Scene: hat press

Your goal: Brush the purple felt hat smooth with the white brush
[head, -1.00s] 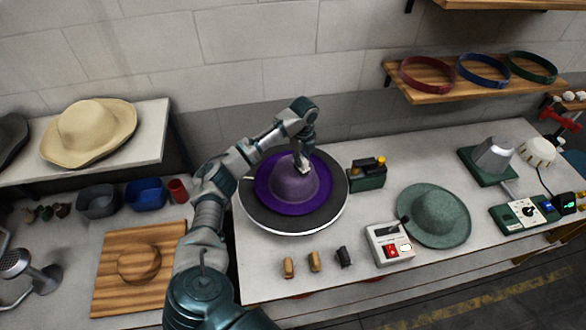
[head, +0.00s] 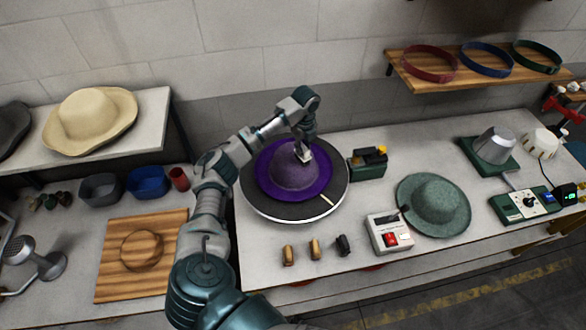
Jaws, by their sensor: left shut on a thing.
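The purple felt hat (head: 293,174) sits brim down on a round black turntable (head: 265,207) with a pale rim. A short pale mark lies at the hat's front right brim edge. My left gripper (head: 303,153) comes down from above at the back right of the crown. It is shut on the white brush (head: 305,157), of which only a small pale part shows. The brush is at or very close to the crown; I cannot tell if it touches. My right gripper is not in view.
A black and green device (head: 368,164) stands close right of the turntable. A control box with a red switch (head: 390,233) and a green hat (head: 434,205) are farther right. Small brown and black pieces (head: 315,249) lie in front. A wooden board (head: 115,265) is at left.

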